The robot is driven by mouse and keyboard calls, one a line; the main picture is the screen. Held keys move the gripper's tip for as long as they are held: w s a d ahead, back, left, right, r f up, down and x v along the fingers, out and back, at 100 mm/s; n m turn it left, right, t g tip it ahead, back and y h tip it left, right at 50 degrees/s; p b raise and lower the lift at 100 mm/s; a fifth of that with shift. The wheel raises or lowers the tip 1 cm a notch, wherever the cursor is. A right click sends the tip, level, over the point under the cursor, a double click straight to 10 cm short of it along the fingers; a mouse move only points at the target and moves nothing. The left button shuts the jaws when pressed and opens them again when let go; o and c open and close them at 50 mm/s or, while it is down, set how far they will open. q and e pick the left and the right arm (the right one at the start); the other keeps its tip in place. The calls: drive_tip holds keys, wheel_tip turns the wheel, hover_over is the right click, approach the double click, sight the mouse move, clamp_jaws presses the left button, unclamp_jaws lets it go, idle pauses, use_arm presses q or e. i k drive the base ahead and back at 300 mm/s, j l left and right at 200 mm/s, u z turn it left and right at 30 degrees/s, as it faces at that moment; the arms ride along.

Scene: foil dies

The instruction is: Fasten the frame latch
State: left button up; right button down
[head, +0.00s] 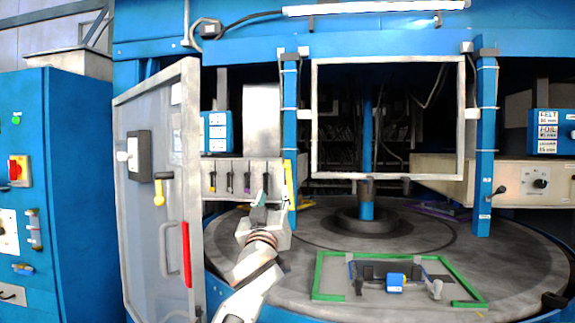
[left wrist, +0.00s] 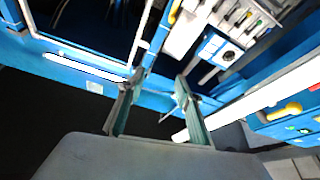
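A pale rectangular frame (head: 315,120) stands upright between two blue posts at the back of the round table. A yellow bar (head: 289,180) sits low on the left post (head: 290,110); I cannot tell for sure whether it is the frame latch. My left gripper (head: 264,205) is just left of and in front of that bar, pointing up and away. In the left wrist view, its two greenish fingers (left wrist: 160,90) are apart with nothing held between them. A yellow piece (left wrist: 175,12) shows beyond them near the top. My right gripper is not in view.
The open grey door (head: 160,240) stands left of my arm, with yellow and red handles. A green frame (head: 318,275) with a blue block (head: 395,283) lies on the turntable (head: 500,250). A blue cabinet (head: 80,180) stands far left. The turntable is otherwise mostly clear.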

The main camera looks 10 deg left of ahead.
sight(286, 164)
drive_tip(key=i+j, duration=0.1)
drive_tip(key=i, duration=0.45)
drive_tip(key=i+j, duration=0.1)
drive_tip(key=i, duration=0.5)
